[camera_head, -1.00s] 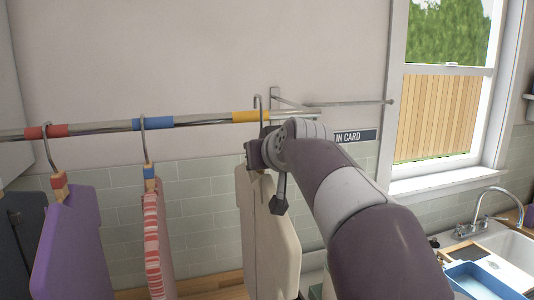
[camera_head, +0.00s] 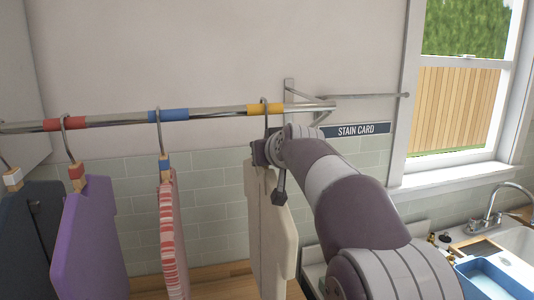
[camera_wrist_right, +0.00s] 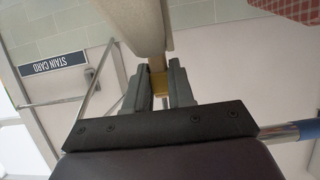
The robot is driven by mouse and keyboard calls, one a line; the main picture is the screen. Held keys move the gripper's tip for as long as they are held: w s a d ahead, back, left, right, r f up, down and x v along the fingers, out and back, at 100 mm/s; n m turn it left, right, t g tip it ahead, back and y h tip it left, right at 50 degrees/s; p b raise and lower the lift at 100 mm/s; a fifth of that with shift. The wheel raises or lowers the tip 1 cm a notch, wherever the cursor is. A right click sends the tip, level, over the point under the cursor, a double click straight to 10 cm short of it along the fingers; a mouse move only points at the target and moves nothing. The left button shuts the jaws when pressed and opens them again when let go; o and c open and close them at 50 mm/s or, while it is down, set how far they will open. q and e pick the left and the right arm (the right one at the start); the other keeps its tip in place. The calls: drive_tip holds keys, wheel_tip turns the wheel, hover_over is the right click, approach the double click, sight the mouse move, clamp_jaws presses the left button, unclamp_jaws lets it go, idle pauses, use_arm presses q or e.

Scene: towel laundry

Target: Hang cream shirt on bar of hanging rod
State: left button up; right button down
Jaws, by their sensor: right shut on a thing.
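The cream shirt (camera_head: 268,235) hangs upright below the hanging rod (camera_head: 215,112), at its right part. Its hook (camera_head: 264,104) shows at the yellow band of the bar, with its top just above the bar. It looks looped over the bar, but I cannot tell whether it rests on it. My right gripper (camera_head: 262,152) is shut on the hanger neck between hook and shirt. The right wrist view shows the neck (camera_wrist_right: 158,82) between both fingers, with part of the cream shirt (camera_wrist_right: 145,25) beyond. My left gripper is not in view.
A striped shirt (camera_head: 172,235), a purple shirt (camera_head: 90,240) and a dark shirt (camera_head: 22,235) hang further left. A wall bracket (camera_head: 291,100) and a stain card sign (camera_head: 362,130) are right of the shirt. A blue basin (camera_head: 492,278) is by the sink.

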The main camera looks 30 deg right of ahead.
drive_tip(key=c, duration=0.9)
unclamp_jaws()
drive_tip(key=shift+s, duration=0.1)
drive_tip(key=shift+s+a+b, duration=0.1)
drive_tip(key=shift+s+b, duration=0.2)
drive_tip(key=shift+b, duration=0.05)
drive_tip(key=b+v, duration=0.3)
drive_tip(key=v, duration=0.9)
drive_tip(key=shift+r+b, duration=0.1)
drive_tip(key=shift+b, duration=0.3)
